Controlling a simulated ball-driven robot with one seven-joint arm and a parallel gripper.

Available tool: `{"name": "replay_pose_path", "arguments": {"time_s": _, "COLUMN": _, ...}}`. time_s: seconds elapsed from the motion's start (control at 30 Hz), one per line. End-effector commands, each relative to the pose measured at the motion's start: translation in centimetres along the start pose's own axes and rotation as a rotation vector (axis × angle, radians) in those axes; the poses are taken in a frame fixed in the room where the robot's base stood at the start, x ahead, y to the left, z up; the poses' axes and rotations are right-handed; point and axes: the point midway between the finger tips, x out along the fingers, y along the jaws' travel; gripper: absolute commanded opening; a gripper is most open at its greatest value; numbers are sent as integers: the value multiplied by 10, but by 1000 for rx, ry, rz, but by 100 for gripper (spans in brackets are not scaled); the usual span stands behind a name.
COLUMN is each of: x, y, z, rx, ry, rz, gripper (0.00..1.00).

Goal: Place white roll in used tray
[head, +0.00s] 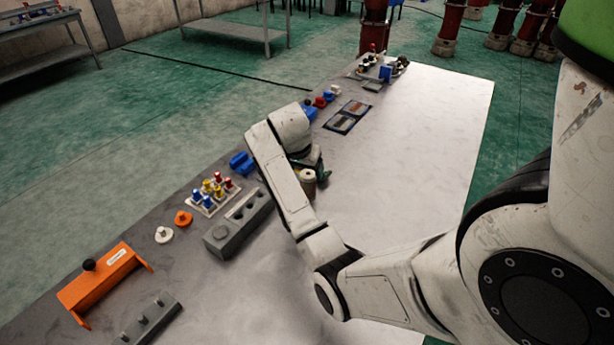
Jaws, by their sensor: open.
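A small pale roll-like cylinder (307,186) with a reddish lower part stands on the table beside my forearm, partly hidden by it. I take it for the white roll, but it is too small to be sure. My gripper (318,171) is open and points down right at this cylinder; the fingertips are mostly hidden by the wrist, so I cannot tell whether they touch it. Two flat dark-framed trays (347,117) lie side by side farther back on the table. No label on them is readable, so I cannot tell which is the used tray.
Left of my arm are a grey block with holes (238,223), a rack of coloured pegs (212,194), an orange bracket (103,283) and white and orange knobs (164,235). Blue parts (241,163) lie behind. The table's right half (420,140) is clear.

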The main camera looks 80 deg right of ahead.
Motion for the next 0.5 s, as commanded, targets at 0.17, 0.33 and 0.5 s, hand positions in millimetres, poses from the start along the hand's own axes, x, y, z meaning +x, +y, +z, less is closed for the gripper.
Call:
{"name": "replay_pose_path", "arguments": {"time_s": 0.17, "x": -34, "y": -1, "z": 0, "rx": 0, "ry": 2, "rz": -3, "gripper": 79}}
{"name": "replay_pose_path", "arguments": {"time_s": 0.33, "x": -53, "y": -1, "z": 0, "rx": 0, "ry": 1, "rz": -1, "gripper": 79}}
{"name": "replay_pose_path", "arguments": {"time_s": 0.5, "x": -58, "y": -2, "z": -3, "rx": -30, "ry": -14, "rz": -6, "gripper": 80}}
